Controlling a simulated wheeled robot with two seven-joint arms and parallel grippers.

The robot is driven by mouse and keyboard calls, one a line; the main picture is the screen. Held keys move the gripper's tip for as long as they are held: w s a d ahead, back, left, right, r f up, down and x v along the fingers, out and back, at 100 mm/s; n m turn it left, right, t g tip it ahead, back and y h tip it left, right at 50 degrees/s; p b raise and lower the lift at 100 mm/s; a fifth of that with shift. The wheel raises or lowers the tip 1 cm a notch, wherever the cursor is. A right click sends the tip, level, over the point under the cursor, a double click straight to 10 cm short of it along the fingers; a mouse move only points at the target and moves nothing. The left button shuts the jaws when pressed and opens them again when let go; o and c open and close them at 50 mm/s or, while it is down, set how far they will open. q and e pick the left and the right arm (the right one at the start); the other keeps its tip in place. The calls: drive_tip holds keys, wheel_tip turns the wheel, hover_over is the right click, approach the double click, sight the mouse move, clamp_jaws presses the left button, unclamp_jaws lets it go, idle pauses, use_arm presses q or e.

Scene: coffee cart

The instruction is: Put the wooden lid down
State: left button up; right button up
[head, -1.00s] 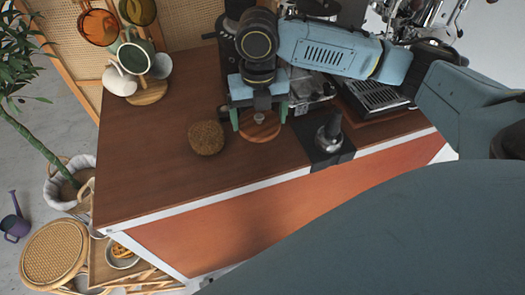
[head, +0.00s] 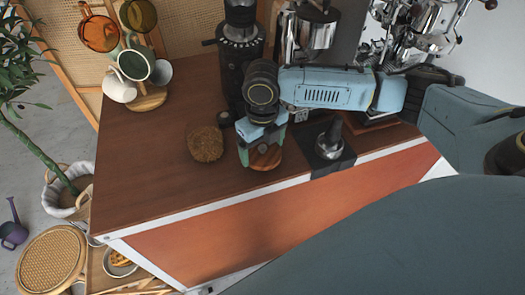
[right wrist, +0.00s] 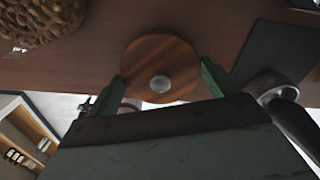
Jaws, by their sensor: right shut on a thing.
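The wooden lid (head: 264,161) is a round brown disc near the front edge of the counter. My right gripper (head: 262,147) is shut on it, with the green fingers at opposite sides. In the right wrist view, the lid (right wrist: 158,50) and its pale round knob (right wrist: 160,84) show between the fingertips of my right gripper (right wrist: 161,85). I cannot tell whether its underside touches the counter. My left gripper is not in view.
A rough brown round object (head: 206,144) lies left of the lid. A metal tamper (head: 329,142) stands on a dark mat (head: 341,160) to the right. A black grinder (head: 240,50) stands behind. The counter (head: 145,175) is clear at the left front.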

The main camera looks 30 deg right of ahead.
sight(262, 147)
drive_tip(key=shift+f, duration=0.8)
drive_tip(key=o, duration=0.8)
drive_tip(key=shift+f, duration=0.15)
wheel_tip(262, 147, up, 12)
drive_tip(key=p, duration=0.1)
drive_tip(key=shift+r, duration=0.2)
